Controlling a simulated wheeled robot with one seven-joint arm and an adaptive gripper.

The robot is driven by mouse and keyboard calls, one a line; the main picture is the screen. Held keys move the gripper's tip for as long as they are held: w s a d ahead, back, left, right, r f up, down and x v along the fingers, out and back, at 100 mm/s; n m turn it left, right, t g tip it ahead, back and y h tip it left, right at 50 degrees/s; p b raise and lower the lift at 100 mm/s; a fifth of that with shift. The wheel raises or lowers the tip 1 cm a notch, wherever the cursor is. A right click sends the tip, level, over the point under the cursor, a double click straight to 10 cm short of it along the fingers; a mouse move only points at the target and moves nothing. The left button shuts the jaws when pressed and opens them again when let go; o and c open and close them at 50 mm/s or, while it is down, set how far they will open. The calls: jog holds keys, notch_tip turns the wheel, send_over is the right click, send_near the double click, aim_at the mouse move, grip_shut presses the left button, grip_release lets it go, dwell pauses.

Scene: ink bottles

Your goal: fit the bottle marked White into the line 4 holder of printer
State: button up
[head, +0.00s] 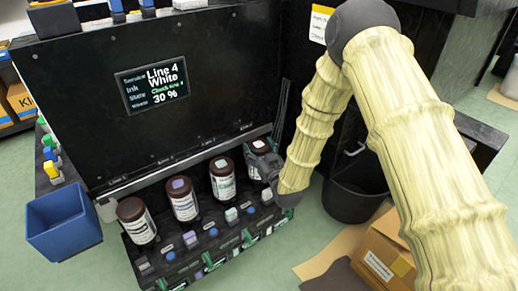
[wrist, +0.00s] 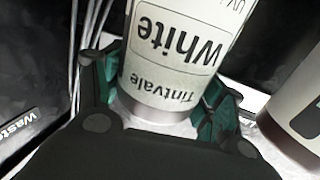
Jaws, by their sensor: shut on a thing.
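The White bottle (wrist: 175,60) is in my gripper (wrist: 160,95), between the dark and green fingers. Its white label reads "Tintvale White" and appears upside down in the wrist view. In the head view its brown cap (head: 259,146) shows at the right end of the bottle row on the printer (head: 70,90). It stands roughly upright and in line with the other bottles. My gripper (head: 262,165) reaches it from the right and hides its lower part and the holder under it. I cannot tell whether its base is fully seated.
Three other capped bottles stand left of it, the nearest (head: 223,183) close by; a neighbour (wrist: 300,110) also shows in the wrist view. The printer screen (head: 153,84) reads "Line 4 White", 30 %. A blue bin (head: 62,225), black bucket (head: 353,205) and cardboard box (head: 385,255) stand around.

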jog(key=shift+f, duration=0.3)
jog(key=o, duration=1.9)
jog(key=s+d+r+m+g+h+p, duration=0.1)
jog(key=s+d+g+h+p, duration=0.15)
jog(key=s+d+p, duration=0.45)
jog(key=s+d+m+g+h+p, duration=0.1)
jog(key=s+d+g+p, duration=0.25)
jog(key=s+p, duration=0.7)
jog(key=s+d+r+m+g+h+p, duration=0.1)
jog(key=s+d+g+p, duration=0.35)
jog(key=s, duration=0.65)
jog(key=s+d+r+g+p, duration=0.2)
jog(key=s+r+p, duration=0.1)
jog(key=s+p, duration=0.3)
jog(key=s+d+r+m+g+h+p, duration=0.1)
jog(key=s+d+r+g+p, duration=0.1)
jog(key=s+p, duration=0.4)
jog(key=s+d+r+m+g+h+p, duration=0.1)
jog(key=s+r+p, duration=0.4)
jog(key=s, duration=0.6)
jog(key=shift+d+r+g+p, duration=0.15)
jog(key=shift+d+g+p, duration=0.2)
jog(key=shift+d, duration=0.35)
jog(key=shift+d+r+g+p, duration=0.2)
jog(key=shift+d+p, duration=0.15)
jog(key=shift+d, duration=0.3)
